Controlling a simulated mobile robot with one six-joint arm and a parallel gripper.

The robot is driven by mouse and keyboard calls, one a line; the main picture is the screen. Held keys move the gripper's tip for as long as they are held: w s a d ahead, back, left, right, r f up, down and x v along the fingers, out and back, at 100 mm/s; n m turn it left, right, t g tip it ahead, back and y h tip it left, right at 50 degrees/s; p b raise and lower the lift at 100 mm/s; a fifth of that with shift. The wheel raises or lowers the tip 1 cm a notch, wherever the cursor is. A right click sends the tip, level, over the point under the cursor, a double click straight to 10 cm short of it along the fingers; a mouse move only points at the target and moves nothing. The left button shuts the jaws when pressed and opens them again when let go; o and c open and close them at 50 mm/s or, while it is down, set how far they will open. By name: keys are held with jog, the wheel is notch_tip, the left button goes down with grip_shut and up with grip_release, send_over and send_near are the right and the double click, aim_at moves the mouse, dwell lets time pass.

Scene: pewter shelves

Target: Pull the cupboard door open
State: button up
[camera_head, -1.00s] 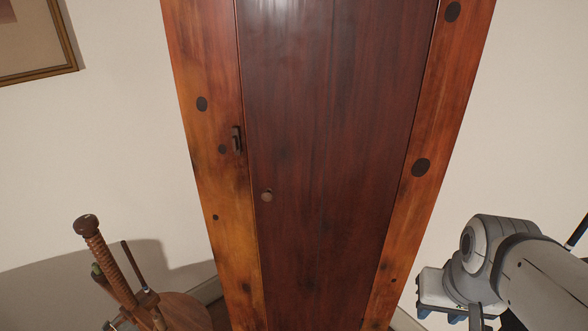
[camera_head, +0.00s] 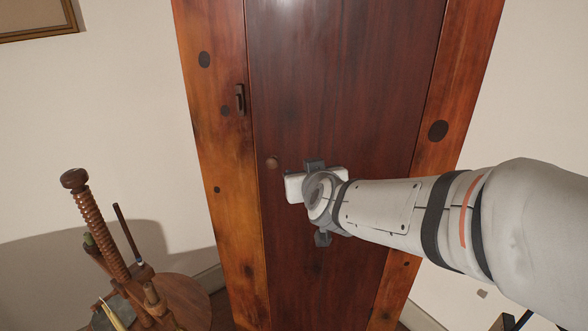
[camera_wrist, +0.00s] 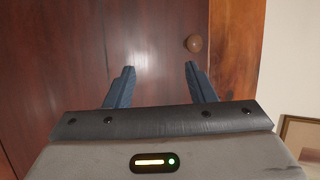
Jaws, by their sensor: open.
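The cupboard door (camera_head: 330,70) is a tall dark red-brown panel in a lighter orange-brown frame, and it looks shut. Its small round wooden knob (camera_head: 272,163) sits near the door's left edge in the head view. In the wrist view the knob (camera_wrist: 194,43) is at the upper right, beyond the right fingertip. My gripper (camera_wrist: 158,68) is open and empty, with its two blue fingers pointing at the door. In the head view my gripper is just right of the knob and a little lower, apart from it; its fingertips are mostly hidden there.
A small dark latch (camera_head: 240,98) is on the frame left of the door. A round wooden table (camera_head: 185,300) holding a threaded wooden post (camera_head: 100,230) stands at the lower left. A framed picture (camera_head: 35,20) hangs on the pale wall.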

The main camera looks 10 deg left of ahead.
aim_at(272, 165)
jog(key=s+a+f+m+t+h+b, duration=0.1)
jog(key=a+f+t+h+b, duration=0.35)
jog(key=a, duration=0.45)
jog(key=shift+t+y, duration=0.35)
jog(key=w, duration=0.2)
jog(key=w+b, duration=0.1)
jog(key=w, duration=0.2)
jog(key=w+a, duration=0.1)
jog(key=w, duration=0.1)
jog(key=shift+w+r+b, duration=0.2)
jog(key=shift+r+b, duration=0.05)
jog(key=shift+b, duration=0.15)
grip_shut()
